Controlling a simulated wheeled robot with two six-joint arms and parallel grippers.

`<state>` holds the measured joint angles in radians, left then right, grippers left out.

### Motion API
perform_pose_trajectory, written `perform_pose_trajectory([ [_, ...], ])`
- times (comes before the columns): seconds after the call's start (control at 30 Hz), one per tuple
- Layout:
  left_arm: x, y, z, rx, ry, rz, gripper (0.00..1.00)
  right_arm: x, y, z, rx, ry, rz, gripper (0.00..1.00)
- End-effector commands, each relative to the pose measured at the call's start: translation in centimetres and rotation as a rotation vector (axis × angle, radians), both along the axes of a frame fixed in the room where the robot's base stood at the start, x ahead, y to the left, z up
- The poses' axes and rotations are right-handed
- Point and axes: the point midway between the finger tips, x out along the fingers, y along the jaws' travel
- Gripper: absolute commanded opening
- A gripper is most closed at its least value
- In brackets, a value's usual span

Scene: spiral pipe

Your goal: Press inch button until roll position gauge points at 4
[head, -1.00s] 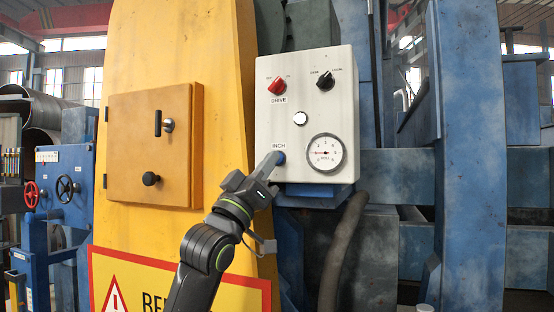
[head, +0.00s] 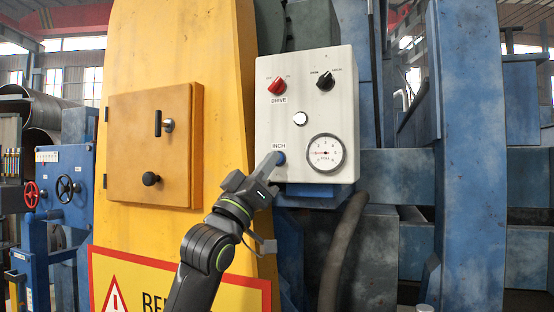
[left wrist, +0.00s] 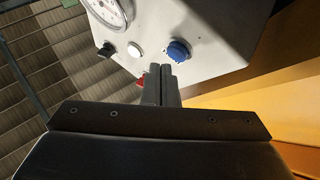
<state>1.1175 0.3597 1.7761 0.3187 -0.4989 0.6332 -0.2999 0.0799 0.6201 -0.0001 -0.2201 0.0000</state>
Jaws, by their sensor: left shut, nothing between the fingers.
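The blue inch button (head: 281,157) sits under the label INCH on a white control box, and it also shows in the left wrist view (left wrist: 178,52). The round white roll position gauge (head: 326,152) is to its right. Its red needle points left, roughly level; the numbers are too small to read surely. Part of the gauge shows at the top of the left wrist view (left wrist: 108,12). My left gripper (head: 274,163) is shut and empty, its fingertips at the button's lower left; I cannot tell whether they touch it. My right gripper is out of view.
The control box (head: 330,95) also carries a red drive knob (head: 277,86), a black knob (head: 325,81) and a white button (head: 300,118). A yellow panel with a small cabinet (head: 150,145) stands left. A dark hose (head: 343,250) hangs below the box.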

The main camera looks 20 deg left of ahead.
Motion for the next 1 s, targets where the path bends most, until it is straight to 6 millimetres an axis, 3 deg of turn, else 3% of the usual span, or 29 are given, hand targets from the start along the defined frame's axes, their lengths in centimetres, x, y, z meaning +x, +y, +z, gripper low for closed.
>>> perform_pose_trajectory([
  [1.0, 1.2, -0.1, 0.1, -0.001, 0.000, -0.001, 0.00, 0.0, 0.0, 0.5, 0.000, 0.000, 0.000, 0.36],
])
